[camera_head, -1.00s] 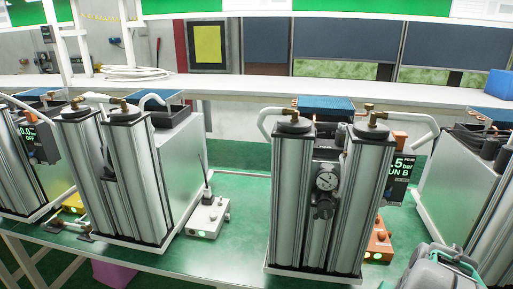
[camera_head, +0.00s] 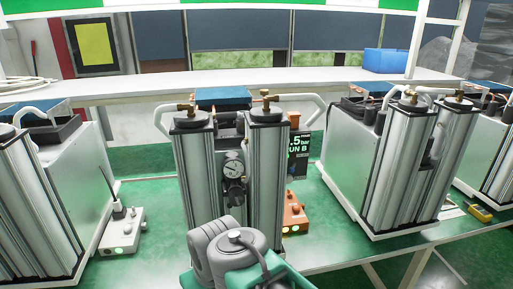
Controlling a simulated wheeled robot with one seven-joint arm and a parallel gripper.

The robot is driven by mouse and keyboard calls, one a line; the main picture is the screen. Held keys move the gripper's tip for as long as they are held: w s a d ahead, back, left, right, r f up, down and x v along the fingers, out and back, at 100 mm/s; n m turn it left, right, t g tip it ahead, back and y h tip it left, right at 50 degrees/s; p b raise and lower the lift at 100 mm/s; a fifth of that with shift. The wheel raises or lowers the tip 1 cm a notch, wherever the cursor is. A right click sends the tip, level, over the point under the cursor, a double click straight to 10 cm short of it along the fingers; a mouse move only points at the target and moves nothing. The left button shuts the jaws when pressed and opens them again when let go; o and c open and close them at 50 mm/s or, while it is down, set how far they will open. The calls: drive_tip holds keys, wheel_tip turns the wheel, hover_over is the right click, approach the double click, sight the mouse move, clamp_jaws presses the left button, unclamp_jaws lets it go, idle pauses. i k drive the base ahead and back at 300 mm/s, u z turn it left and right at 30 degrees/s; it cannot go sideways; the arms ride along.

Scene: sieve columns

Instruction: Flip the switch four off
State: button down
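The middle sieve column unit (camera_head: 235,185) has two upright metal cylinders with a gauge between them. On its right side is a dark display (camera_head: 298,155) with green text, partly cut off by a cylinder, reading ".5 bar" and "UN B". An orange switch box (camera_head: 294,218) with a lit green light sits on the green bench at the foot of this unit, partly hidden behind the right cylinder. My grey and teal arm rises at the bottom centre, in front of the unit. My gripper's fingers do not show.
A white switch box (camera_head: 122,232) with a green light and an upright black cable stands left of the middle unit. Similar units stand at left (camera_head: 35,200) and right (camera_head: 410,165). A yellow box (camera_head: 480,213) lies at far right. Green bench (camera_head: 330,245) is bare right of the orange box.

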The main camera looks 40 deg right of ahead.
sight(291, 169)
drive_tip(key=k, duration=0.5)
drive_tip(key=z, duration=1.45)
drive_tip(key=i, duration=0.8)
drive_tip(key=u, duration=1.8)
